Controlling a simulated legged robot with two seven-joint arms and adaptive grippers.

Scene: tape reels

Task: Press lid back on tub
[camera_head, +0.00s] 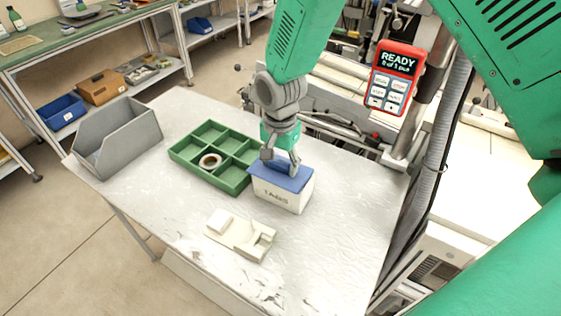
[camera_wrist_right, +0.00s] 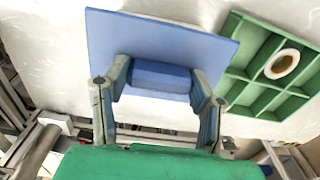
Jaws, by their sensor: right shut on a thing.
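The white tub (camera_head: 283,201), labelled "TABS", stands on the table. The flat blue lid (camera_head: 287,182) lies over its top; whether it is fully seated I cannot tell. My right gripper (camera_head: 281,163) comes down from above and is shut on the lid's raised blue grip. The right wrist view shows both fingers of my right gripper (camera_wrist_right: 160,85) on either side of that grip, with the lid (camera_wrist_right: 165,38) spread out beyond. The lid hides most of the tub there. My left gripper is not in view.
A green divided tray (camera_head: 177,153) with a tape reel (camera_head: 210,160) inside is close beside the tub. A grey open bin (camera_head: 118,138) stands at the table's left, and a cream fixture (camera_head: 240,236) lies in front. A red device (camera_head: 394,77) shows "READY".

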